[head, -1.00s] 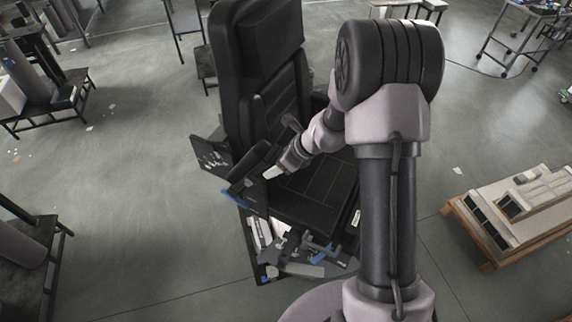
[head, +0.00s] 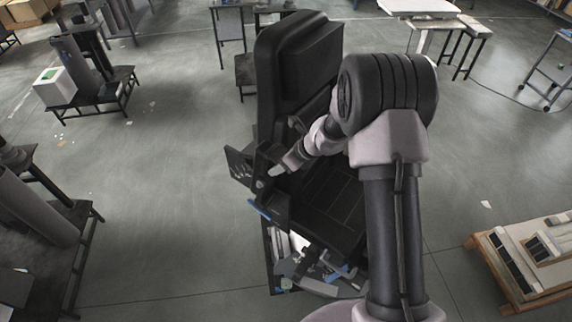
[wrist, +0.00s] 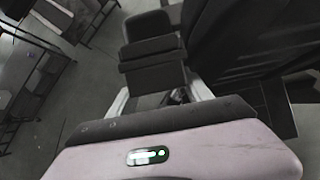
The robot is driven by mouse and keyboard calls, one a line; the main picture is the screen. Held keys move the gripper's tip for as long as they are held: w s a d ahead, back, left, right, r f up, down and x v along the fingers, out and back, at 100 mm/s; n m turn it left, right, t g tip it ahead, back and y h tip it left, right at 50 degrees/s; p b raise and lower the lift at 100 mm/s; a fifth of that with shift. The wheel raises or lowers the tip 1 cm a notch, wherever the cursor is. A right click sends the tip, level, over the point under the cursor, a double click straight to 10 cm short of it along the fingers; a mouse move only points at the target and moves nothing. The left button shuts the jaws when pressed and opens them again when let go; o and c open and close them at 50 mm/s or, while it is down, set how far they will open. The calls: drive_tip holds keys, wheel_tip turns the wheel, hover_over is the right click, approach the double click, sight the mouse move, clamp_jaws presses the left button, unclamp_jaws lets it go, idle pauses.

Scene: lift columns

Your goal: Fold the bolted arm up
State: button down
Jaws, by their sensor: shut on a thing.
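The bolted arm is the dark armrest (head: 266,157) on the left side of a black high-backed seat (head: 299,62). My gripper (head: 275,171) is at this armrest, with its pale fingertips against it in the head view. In the wrist view the armrest (wrist: 152,47) shows as a dark padded block ahead, between my two pale fingers (wrist: 160,97). My gripper is shut on the armrest. The armrest's exact tilt and its bolted joint are hard to make out, partly hidden by my wrist.
A dark panel (head: 239,166) juts out left of the seat. Brackets and blue-marked parts (head: 318,270) crowd the seat's foot. A wooden pallet (head: 520,262) stands at right, and low benches (head: 90,91) at left. Open floor (head: 175,190) lies left of the seat.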

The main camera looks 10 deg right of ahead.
drive_tip(key=shift+w+a+r, duration=0.1)
drive_tip(key=shift+w, duration=0.05)
drive_tip(key=shift+c, duration=2.2)
unclamp_jaws()
drive_tip(key=v, duration=1.7)
drive_tip(key=s+a+f+n+h+b, duration=0.1)
drive_tip(key=s+a+f+n+b, duration=0.1)
drive_tip(key=s+f+n+b, duration=0.9)
drive_tip(key=s+a+f+n+h+b, duration=0.2)
drive_tip(key=s+f+n+b, duration=0.9)
drive_tip(key=b, duration=1.5)
drive_tip(key=s+a+f, duration=0.1)
drive_tip(key=s+f, duration=0.2)
drive_tip(key=s, duration=0.2)
drive_tip(key=shift+s+a+n+t+b, duration=0.15)
drive_tip(key=shift+a+n+t+b, duration=0.15)
drive_tip(key=shift+a+t, duration=0.1)
